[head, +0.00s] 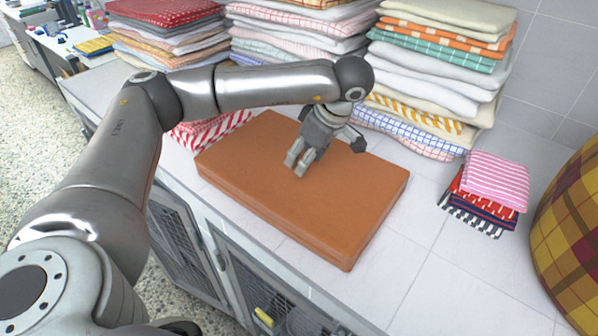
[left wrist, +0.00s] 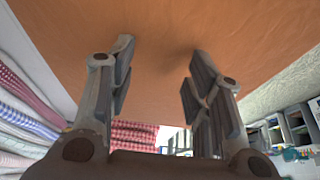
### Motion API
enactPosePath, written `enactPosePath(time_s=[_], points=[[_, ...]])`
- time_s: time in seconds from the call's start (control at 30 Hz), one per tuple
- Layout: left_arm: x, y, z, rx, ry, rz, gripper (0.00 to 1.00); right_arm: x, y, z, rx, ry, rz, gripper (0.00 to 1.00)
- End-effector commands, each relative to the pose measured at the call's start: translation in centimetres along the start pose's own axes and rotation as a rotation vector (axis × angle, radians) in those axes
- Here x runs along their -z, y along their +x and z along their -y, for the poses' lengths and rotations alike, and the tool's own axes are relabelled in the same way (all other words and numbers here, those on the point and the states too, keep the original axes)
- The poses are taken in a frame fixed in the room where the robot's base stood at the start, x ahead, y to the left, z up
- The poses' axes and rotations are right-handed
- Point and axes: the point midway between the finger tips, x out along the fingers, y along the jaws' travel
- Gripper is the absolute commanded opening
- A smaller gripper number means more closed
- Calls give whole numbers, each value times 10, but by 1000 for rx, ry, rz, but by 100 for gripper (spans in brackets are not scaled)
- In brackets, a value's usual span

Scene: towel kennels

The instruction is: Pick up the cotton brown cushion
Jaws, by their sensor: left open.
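The brown cushion (head: 340,205) is a flat, rectangular orange-brown slab lying on the tiled counter, near its front edge. My left gripper (head: 296,167) is over the cushion's upper middle with its fingers pointing down toward the top face. In the left wrist view the cushion (left wrist: 160,50) fills the upper part, and the left gripper's fingers (left wrist: 160,65) are spread apart with nothing between them. I cannot tell whether the fingertips touch the surface. My right gripper is not in view.
Tall stacks of folded towels (head: 440,60) stand along the wall behind the cushion. A small pile of folded cloths (head: 490,185) and a plaid yellow-brown round object (head: 572,235) are at right. Wire-door kennels (head: 255,285) are below the counter.

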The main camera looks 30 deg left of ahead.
Motion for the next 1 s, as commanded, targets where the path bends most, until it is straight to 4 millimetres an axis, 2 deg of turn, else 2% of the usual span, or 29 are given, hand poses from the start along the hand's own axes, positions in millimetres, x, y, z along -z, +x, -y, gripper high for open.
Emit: enactPosePath(time_s=[0.23,0.5,0.8,1.0], points=[[1,17,1,3,0,0,46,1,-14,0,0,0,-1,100],[0,52,1,2,0,0,46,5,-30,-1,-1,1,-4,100],[-1,59,0,-1,0,0,46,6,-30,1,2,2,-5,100],[-1,58,0,-1,0,1,21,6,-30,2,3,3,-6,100]])
